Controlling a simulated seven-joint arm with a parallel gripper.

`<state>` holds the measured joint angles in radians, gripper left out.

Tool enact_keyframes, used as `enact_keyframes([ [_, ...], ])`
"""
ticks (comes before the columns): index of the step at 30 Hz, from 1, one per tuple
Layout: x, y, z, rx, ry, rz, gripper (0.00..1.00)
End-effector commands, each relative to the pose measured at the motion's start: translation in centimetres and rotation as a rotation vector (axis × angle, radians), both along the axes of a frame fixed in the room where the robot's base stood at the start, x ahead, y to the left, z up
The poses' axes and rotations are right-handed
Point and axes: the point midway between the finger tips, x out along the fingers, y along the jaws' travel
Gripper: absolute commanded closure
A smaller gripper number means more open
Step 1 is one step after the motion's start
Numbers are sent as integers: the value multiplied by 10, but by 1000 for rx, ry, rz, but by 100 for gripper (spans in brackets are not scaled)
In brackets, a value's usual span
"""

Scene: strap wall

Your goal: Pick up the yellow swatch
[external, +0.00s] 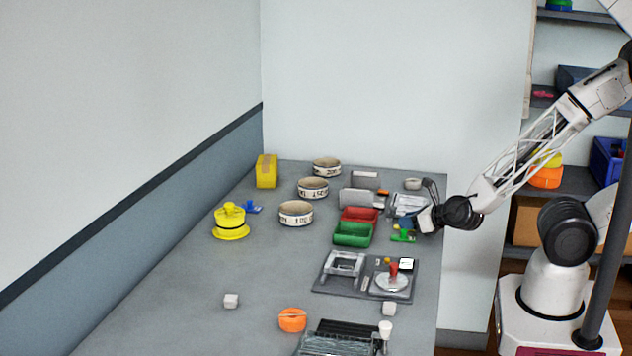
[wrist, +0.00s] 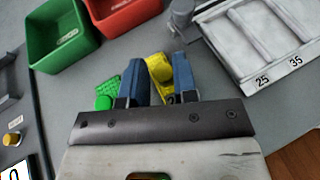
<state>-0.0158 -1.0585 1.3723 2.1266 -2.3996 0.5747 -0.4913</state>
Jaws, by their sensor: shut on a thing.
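The yellow swatch (wrist: 159,68) shows between the two blue fingers of my gripper (wrist: 157,60) in the wrist view. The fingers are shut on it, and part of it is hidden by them. Whether it is lifted off the table cannot be told. A green swatch (wrist: 107,92) lies just left of the left finger. In the external view my gripper (external: 408,223) is low over the table's right side, with the green swatch (external: 402,237) just below it.
A green bin (wrist: 62,35) and a red bin (wrist: 122,12) stand to the left. A grey slotted tray (wrist: 265,40) marked 25 and 35 is at the right. A dark board with fixtures (external: 325,287) lies nearer the front. The table's left middle is mostly clear.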

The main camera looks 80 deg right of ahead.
Motion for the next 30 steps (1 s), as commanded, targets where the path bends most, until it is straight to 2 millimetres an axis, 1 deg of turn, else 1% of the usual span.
enact_keyframes([
  [5,0,0,9,0,-1,0,100],
  [14,0,0,34,1,0,0,100],
  [20,-26,3,36,0,-1,1,100],
  [23,-44,6,39,0,-2,2,100],
  [27,-73,10,41,-1,-1,2,100],
  [30,-89,12,43,1,-2,1,100],
])
